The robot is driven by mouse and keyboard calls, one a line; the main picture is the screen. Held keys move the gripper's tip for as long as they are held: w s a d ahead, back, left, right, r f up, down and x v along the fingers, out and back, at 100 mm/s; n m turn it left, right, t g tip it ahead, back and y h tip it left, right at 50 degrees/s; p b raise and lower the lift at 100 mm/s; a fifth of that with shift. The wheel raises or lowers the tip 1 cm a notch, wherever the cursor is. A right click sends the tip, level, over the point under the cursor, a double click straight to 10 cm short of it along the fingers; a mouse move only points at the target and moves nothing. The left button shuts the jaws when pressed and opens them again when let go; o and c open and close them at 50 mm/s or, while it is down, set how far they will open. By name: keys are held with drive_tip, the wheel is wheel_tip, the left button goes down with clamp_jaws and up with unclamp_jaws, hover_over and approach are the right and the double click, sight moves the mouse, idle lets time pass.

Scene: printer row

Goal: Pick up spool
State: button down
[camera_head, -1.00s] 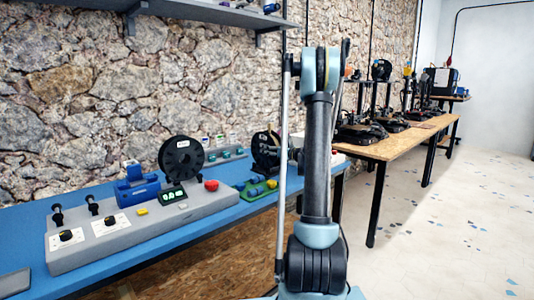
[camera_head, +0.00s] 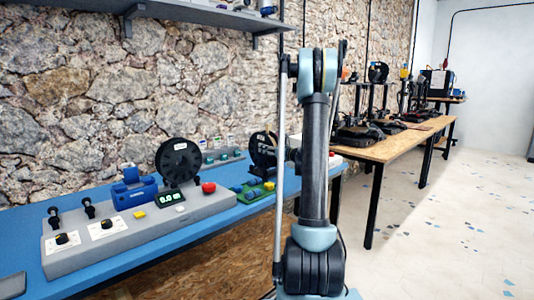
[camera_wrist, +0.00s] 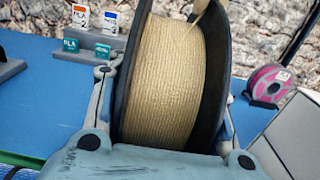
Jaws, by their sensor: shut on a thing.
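In the wrist view, a large spool (camera_wrist: 165,80) with beige filament and dark flanges stands upright in my gripper (camera_wrist: 172,125). My gripper is shut on it, with one finger at each outer side. Its lower part is hidden behind the gripper body. In the head view, a dark spool (camera_head: 261,150) beside my arm appears to be the same one. My gripper is hidden there behind my arm. I cannot tell whether the spool touches the bench.
A blue bench (camera_head: 95,195) runs along the stone wall. It carries a grey control panel (camera_head: 150,220), another black spool (camera_head: 179,160) and a card rack (camera_head: 222,156). A wooden table (camera_head: 405,145) with printers stands beyond.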

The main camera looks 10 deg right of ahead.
sight(268, 130)
wheel_tip(268, 130, up, 9)
drive_tip(key=shift+r, duration=0.1)
idle(0.4)
idle(0.8)
